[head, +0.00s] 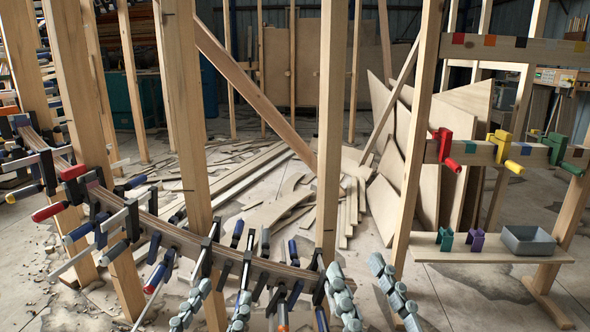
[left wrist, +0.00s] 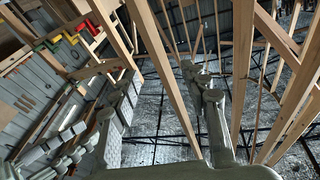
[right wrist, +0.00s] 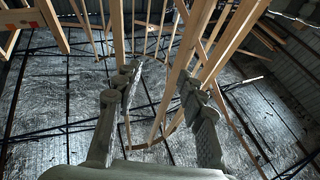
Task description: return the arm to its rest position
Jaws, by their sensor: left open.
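My left gripper (head: 223,292) is at the bottom middle of the head view, in front of the curved wooden stringer (head: 262,263). Its fingers are spread, and I see nothing held between them. My right gripper (head: 357,266) is further right, beside the stringer's near end and left of the rack. Its two fingers also stand apart in the right wrist view (right wrist: 157,82), with only distant posts and floor showing between them. Both arms behind the grippers are mostly out of the head view.
Several clamps (head: 125,217) line the stringer among upright posts (head: 187,120). At right, a rack rail (head: 482,153) holds red, yellow and green clamps. Its shelf (head: 440,250) bears a green clamp, a purple clamp and a grey tray (head: 528,240). Wood scraps litter the floor behind.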

